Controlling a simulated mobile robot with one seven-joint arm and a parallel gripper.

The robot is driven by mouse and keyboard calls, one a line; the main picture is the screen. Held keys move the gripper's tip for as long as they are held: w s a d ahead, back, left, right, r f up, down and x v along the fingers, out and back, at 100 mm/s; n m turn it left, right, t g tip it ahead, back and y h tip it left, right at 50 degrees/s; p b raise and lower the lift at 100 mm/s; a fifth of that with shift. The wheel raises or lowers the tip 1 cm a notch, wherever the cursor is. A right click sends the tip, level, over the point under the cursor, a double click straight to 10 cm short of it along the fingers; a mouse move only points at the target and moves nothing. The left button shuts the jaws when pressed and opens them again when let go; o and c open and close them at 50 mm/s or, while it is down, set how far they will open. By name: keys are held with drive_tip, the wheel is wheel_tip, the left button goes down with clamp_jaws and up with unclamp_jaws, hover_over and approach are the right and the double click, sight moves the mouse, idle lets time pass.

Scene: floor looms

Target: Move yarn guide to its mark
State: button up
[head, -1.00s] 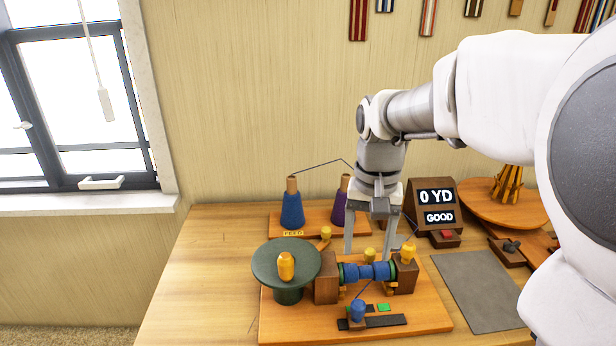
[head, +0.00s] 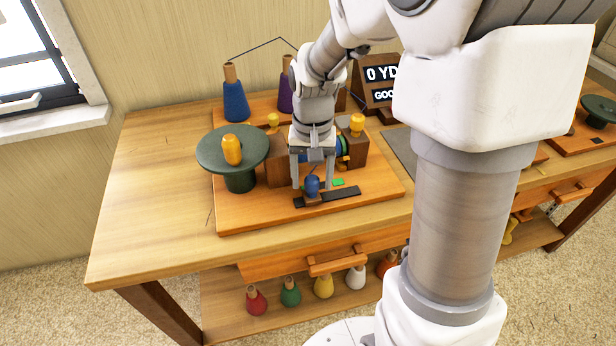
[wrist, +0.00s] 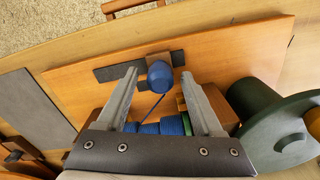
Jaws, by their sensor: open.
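The yarn guide (head: 312,184) is a blue rounded knob on a small brown block, set on a dark track (head: 343,194) at the front of the orange board. A green mark (head: 338,182) lies just right of it, behind the track. In the wrist view the guide (wrist: 160,75) sits between my fingertips, with a blue strand running from it to the blue-wound spool (wrist: 172,126). My gripper (head: 311,186) is open and points down, one finger on each side of the knob. A gap shows on both sides in the wrist view. I cannot make out the green mark there.
Blue (head: 235,98) and purple cones stand at the back. The worktable's left end (head: 150,185) is clear.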

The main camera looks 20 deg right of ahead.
drive_tip(key=shift+f, duration=0.7)
clamp_jaws()
idle(1.0)
